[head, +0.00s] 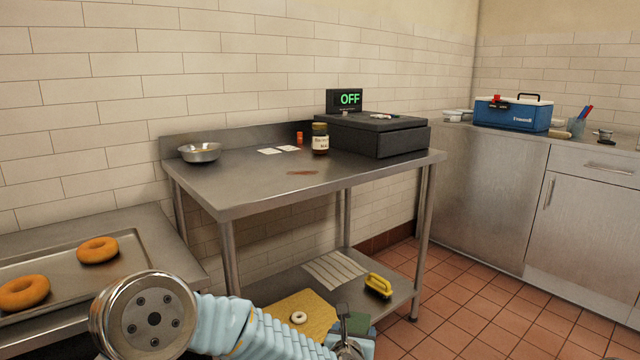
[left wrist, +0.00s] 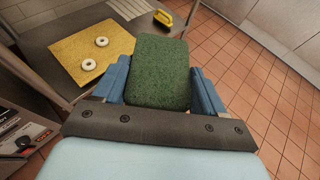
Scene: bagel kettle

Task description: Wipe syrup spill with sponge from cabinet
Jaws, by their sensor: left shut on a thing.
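The syrup spill (head: 303,172) is a small brown smear on the steel table top (head: 240,190), near its middle. My left gripper (head: 352,335) is low in front of the table, near the lower shelf's front edge. In the left wrist view its blue fingers (left wrist: 158,80) are shut on a green sponge (left wrist: 160,68). The sponge also shows in the head view (head: 354,322), partly hidden by the gripper. The cabinet (head: 590,205) stands at the right with its door shut. My right gripper is in neither view.
A bowl (head: 200,152), a dark jar (head: 320,138), cards (head: 280,150) and a black box (head: 375,134) stand on the table, leaving its front clear. The lower shelf holds a yellow mat (head: 290,312) with white rings and a yellow brush (head: 378,285). Bagels (head: 97,249) lie on a tray at left.

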